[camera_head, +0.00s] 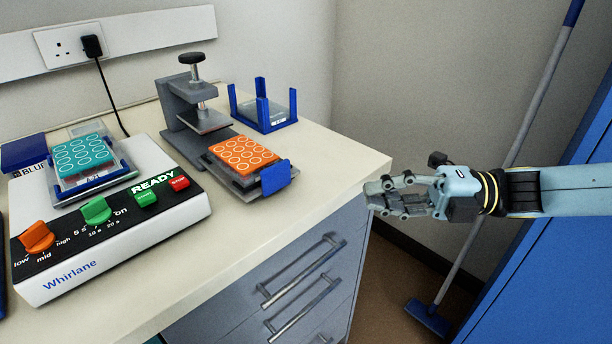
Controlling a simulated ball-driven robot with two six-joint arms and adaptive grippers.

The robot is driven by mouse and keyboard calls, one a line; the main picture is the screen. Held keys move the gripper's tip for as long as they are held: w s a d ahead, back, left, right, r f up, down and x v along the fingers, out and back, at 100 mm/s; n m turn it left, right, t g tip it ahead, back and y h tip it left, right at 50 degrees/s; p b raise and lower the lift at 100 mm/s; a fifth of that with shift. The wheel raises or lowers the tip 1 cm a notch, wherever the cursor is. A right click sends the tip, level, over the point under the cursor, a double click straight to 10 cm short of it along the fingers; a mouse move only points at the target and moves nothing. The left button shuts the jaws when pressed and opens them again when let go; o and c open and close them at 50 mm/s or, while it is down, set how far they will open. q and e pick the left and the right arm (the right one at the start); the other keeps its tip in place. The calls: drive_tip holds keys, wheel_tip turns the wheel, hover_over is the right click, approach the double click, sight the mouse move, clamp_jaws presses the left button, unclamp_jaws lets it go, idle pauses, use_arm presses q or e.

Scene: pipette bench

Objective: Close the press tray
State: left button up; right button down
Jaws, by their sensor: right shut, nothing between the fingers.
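The grey press (178,100) with a black knob stands at the back of the bench. Its tray (246,185) is out in front of the press plate, with a blue handle (275,177) at its front end. An orange plate with pale rings (243,154) lies on the tray. My right gripper (372,191) is shut and empty. It hangs by the bench's right corner, to the right of the tray and apart from it. My left gripper is not in view.
A white shaker (110,245) with a teal plate (83,154) stands at the left. A blue-posted rack (264,112) stands behind the tray. Bare bench top (325,155) lies between tray and gripper. A broom (428,317) leans at the right by a blue cabinet.

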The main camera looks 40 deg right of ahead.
sight(241, 147)
drive_tip(key=b+x, duration=0.1)
drive_tip(key=x, duration=0.3)
drive_tip(key=w+d+b+x, duration=0.1)
drive_tip(key=x, duration=0.3)
drive_tip(key=w+b+x, duration=0.1)
drive_tip(key=x, duration=0.3)
drive_tip(key=shift+d, duration=0.35)
drive_tip(key=shift+w, duration=0.4)
drive_tip(key=shift+w, duration=0.1)
drive_tip(key=shift+w+f+b, duration=0.1)
drive_tip(key=shift+w+b, duration=0.2)
drive_tip(key=shift+b, duration=0.15)
drive_tip(key=w+b, duration=0.1)
drive_tip(key=w, duration=0.3)
drive_tip(key=w+b, duration=0.2)
drive_tip(key=w, duration=0.2)
drive_tip(key=w+a+b, duration=0.1)
drive_tip(key=w+b, duration=0.1)
drive_tip(key=w, duration=0.3)
drive_tip(key=shift+w, duration=0.1)
drive_tip(key=shift+w+a, duration=0.1)
drive_tip(key=shift+w, duration=0.4)
drive_tip(key=shift+r, duration=0.25)
